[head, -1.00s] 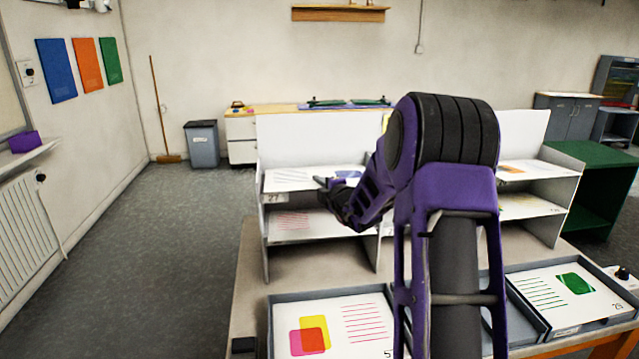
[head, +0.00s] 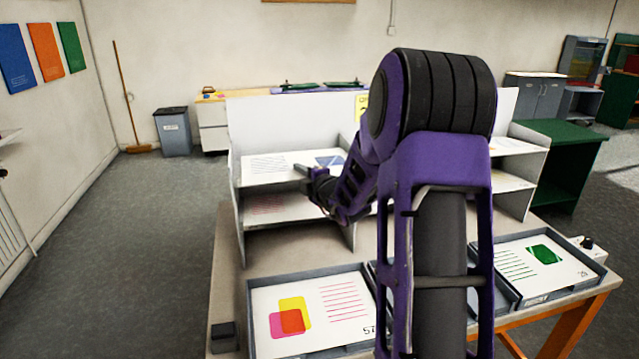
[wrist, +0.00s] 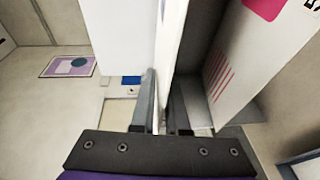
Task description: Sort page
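My gripper (wrist: 163,95) is at the front edge of the rack's upper left shelf. Its two fingers stand apart, with a pale edge running between them; I cannot tell if it is page or shelf board. A white page with dark lines and a blue shape (head: 330,160) lies flat on that shelf, partly behind my arm. A page with red lines (head: 265,206) lies on the shelf below, also in the wrist view (wrist: 222,78). A page with yellow and pink squares (head: 290,318) and one with a green shape (head: 543,255) lie in trays in front.
The white two-tier rack (head: 300,235) stands on a table (head: 225,270), with grey trays (head: 517,302) along the front. My arm hides the rack's middle and part of the trays. A green table (head: 560,135) stands right of the rack. The floor at left is clear.

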